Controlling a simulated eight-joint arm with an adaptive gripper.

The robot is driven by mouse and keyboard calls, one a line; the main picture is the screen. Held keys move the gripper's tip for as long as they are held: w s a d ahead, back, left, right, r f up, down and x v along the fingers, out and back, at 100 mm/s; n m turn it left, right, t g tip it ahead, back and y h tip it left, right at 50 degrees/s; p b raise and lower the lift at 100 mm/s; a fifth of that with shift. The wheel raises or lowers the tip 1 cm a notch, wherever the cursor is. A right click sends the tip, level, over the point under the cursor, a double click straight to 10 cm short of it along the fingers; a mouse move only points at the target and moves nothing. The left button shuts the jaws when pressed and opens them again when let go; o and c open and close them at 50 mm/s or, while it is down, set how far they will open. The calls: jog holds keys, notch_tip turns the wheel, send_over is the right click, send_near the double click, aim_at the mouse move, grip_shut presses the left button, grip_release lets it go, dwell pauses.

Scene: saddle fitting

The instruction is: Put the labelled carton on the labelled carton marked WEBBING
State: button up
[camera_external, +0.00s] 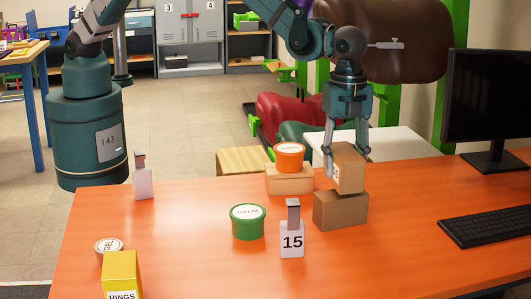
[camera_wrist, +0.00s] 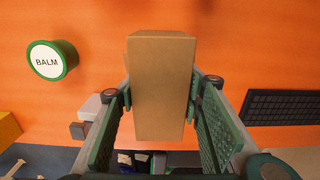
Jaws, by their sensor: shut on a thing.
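My gripper (camera_external: 347,150) is shut on a brown carton (camera_external: 349,170), one finger on each side. Part of a label shows on the carton's left face, too small to read. The carton stands taller than wide and looks slightly tilted. It also fills the middle of the wrist view (camera_wrist: 161,85). Directly below it, a second brown carton (camera_external: 340,211) lies on the orange table. The held carton's lower end overlaps the top of this one in the picture; I cannot tell whether they touch. No WEBBING marking is readable on any carton.
Left of the cartons, an orange tub (camera_external: 289,159) sits on a tan box (camera_external: 289,180). A yellow RINGS box (camera_external: 122,275) is front left. A keyboard (camera_external: 490,215) and monitor (camera_external: 490,100) are right.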

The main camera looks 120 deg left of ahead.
jog(key=shift+f, duration=1.3)
jog(key=shift+f, duration=0.1)
jog(key=o, duration=1)
notch_tip(320, 180, up, 12)
jog(key=shift+r, duration=0.1)
jog(key=shift+r, duration=0.1)
